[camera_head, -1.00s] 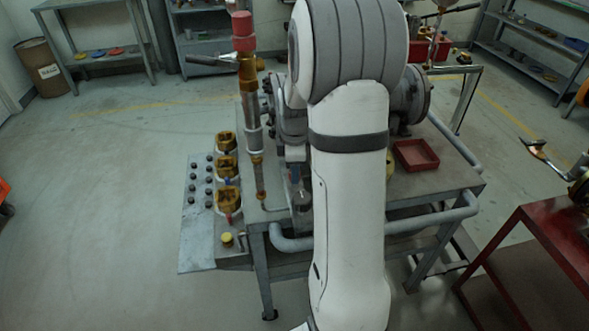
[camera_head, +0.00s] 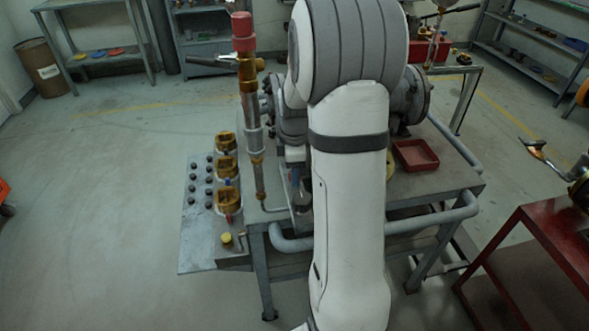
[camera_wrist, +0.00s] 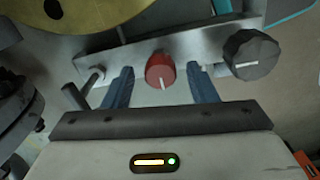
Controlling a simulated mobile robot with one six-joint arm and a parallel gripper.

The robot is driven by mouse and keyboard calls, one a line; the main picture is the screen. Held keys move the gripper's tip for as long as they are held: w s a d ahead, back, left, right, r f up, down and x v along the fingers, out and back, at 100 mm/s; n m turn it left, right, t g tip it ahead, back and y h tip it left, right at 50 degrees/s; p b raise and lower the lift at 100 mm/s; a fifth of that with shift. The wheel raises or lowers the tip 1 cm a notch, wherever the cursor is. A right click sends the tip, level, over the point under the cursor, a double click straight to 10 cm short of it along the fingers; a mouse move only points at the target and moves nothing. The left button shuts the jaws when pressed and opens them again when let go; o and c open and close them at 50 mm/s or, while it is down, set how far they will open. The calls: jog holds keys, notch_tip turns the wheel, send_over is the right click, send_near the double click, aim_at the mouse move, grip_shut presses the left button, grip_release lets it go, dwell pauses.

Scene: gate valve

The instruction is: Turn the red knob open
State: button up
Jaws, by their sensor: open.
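The red knob (camera_wrist: 160,71) is in the upper middle of the wrist view, on a grey metal bracket (camera_wrist: 205,42). It is round, with a white pointer line running down and slightly right. My gripper (camera_wrist: 160,74) is open, with one blue-grey finger left of the knob and one right of it. Gaps show between the knob and both fingers in this view; I cannot tell how deep the fingers reach. In the head view my white arm covers the middle of the bench, and I cannot make out the red knob there.
A black knob (camera_wrist: 250,55) sits close right of my right finger. A metal pin (camera_wrist: 92,82) is left of my left finger. A yellow disc (camera_wrist: 75,12) is above. On the bench are a tall red-capped rod (camera_head: 246,95) and a red tray (camera_head: 415,155).

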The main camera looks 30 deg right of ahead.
notch_tip(320, 180, up, 8)
jog(key=shift+f, duration=0.1)
dwell(0.4)
dwell(0.5)
